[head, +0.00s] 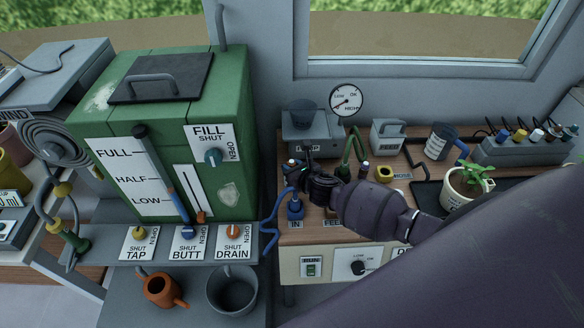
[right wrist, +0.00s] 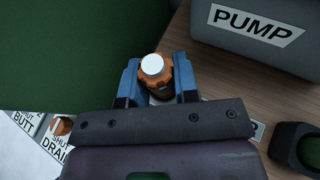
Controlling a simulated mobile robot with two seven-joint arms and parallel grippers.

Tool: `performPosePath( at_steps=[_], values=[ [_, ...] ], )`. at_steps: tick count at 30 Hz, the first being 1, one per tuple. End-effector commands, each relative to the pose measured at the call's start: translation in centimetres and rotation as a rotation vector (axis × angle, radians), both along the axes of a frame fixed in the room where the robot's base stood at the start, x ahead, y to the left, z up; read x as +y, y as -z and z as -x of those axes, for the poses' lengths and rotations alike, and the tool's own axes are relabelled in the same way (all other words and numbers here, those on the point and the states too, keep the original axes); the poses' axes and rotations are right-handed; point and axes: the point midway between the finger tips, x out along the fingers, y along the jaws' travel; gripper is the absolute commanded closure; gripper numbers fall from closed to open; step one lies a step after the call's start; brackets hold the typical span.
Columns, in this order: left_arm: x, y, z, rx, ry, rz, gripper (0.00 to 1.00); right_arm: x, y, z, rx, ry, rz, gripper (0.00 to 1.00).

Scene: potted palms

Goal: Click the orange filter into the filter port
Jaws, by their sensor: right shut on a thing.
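My right gripper (head: 294,172) is over the left end of the wooden bench, beside the green tank. In the right wrist view its blue fingers (right wrist: 158,84) are closed on both sides of the orange filter (right wrist: 155,88), which has a round white top. The filter's lower end is hidden by the gripper. In the head view the filter is too small and covered to make out well. I cannot tell for certain which fitting is the filter port; a yellow-rimmed dark fitting (head: 384,173) stands on the bench to the right. My left gripper is not in view.
The green tank (head: 170,140) rises close left of my gripper. The grey pump box (head: 312,132) stands behind it, also in the right wrist view (right wrist: 260,40). A blue connector (head: 295,209) with a hose stands below. A potted plant (head: 467,188) is at right.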

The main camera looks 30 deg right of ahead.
Motion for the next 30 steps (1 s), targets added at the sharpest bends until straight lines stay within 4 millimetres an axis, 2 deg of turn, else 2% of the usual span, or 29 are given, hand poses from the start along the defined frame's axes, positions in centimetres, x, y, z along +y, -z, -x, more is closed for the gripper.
performPosePath(
  at_steps=[7,8,13,23,30],
  values=[
    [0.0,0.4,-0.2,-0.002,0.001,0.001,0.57,0.0,0.6,0.0,0.000,0.000,-0.001,0.95],
    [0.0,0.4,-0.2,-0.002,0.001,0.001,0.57,0.0,0.5,0.0,0.000,0.000,-0.001,0.69],
    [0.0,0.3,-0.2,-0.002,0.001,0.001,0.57,0.0,0.5,0.0,0.000,0.000,0.000,0.43],
    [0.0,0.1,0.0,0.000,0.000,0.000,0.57,0.0,0.1,0.0,0.000,0.001,0.000,0.42],
    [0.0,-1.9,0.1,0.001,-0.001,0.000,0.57,0.0,-2.4,0.0,-0.001,0.000,0.000,0.42]
  ],
)
